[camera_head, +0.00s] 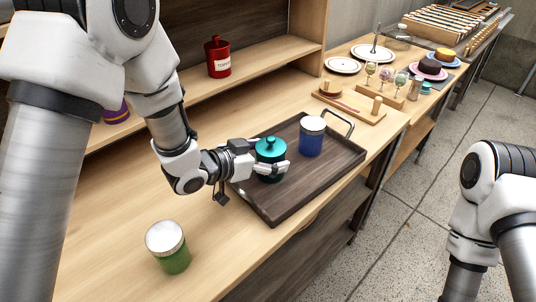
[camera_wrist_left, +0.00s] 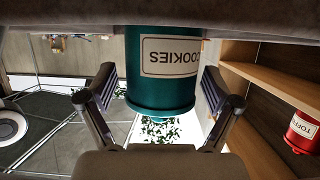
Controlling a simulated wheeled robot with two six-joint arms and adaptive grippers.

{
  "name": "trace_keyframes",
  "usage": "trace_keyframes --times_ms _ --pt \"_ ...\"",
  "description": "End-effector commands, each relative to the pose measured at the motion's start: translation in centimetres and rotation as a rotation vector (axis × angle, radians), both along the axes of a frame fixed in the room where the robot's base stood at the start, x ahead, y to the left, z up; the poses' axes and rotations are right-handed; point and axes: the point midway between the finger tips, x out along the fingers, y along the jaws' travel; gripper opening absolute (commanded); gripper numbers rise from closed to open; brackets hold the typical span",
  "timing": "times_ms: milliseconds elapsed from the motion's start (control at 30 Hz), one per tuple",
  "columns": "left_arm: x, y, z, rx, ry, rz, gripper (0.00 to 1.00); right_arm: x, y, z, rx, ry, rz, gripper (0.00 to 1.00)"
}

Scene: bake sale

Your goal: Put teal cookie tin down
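The teal cookie tin (camera_head: 268,176) stands upright on the dark wooden tray (camera_head: 322,187), left of a blue tin with a pale lid (camera_head: 311,141). My left gripper (camera_head: 267,156) reaches in from the left with a finger on either side of the teal tin. The left wrist view is upside down and shows the tin (camera_wrist_left: 165,85) with its COOKIES label between the two fingers (camera_wrist_left: 160,88). The fingers look spread, with a narrow gap at the left side of the tin; the right side is very close. My right arm shows at the right edge; its gripper is out of view.
A green jar with a pale lid (camera_head: 167,247) stands on the counter at the front left. A red labelled can (camera_head: 217,57) is on the raised shelf. Plates (camera_head: 343,65), cakes (camera_head: 430,66) and a wooden stand (camera_head: 352,107) lie beyond the tray. Bare counter lies left of the tray.

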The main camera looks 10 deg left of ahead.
Motion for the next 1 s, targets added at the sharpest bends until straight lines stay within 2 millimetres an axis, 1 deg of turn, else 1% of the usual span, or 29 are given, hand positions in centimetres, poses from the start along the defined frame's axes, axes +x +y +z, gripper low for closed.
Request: trace_keyframes --times_ms 200,333,467,533,633,667,700,800,900,1000 --pt "-0.1 0.1 0.1 0.0 -0.001 0.001 0.9 0.0 0.0 0.0 0.0 0.0 0.0 0.88" --pt "-0.9 0.9 0.6 -0.003 -0.001 0.004 0.9 0.0 0.0 0.0 0.0 0.0 0.0 0.88" --pt "-3.1 2.6 1.8 -0.008 0.0 0.007 0.9 0.0 0.0 0.0 0.0 0.0 0.0 0.88" --pt "-4.6 3.7 2.5 -0.011 0.0 0.005 0.9 0.0 0.0 0.1 0.0 0.0 0.0 0.88" --pt "-6.4 5.2 3.5 -0.01 -0.001 0.005 0.9 0.0 0.0 0.2 0.0 0.0 0.0 0.88" --pt "-6.9 5.5 4.0 -0.012 0.0 0.004 0.9 0.0 0.0 0.8 0.0 0.0 0.0 0.88" --pt "-7.3 5.8 4.8 -0.009 0.005 0.002 0.9 -0.1 0.0 2.6 0.0 0.001 0.0 0.88" --pt "-8.1 6.5 4.9 -0.006 0.005 0.001 0.9 0.1 0.0 4.1 0.0 -0.001 0.0 0.88" --pt "-8.6 6.8 4.8 -0.004 0.002 0.0 0.9 0.0 0.0 4.6 0.0 -0.001 0.0 0.88" --pt "-8.8 6.9 4.5 -0.001 -0.001 -0.001 0.9 0.0 0.0 4.6 0.0 0.0 0.0 0.88"
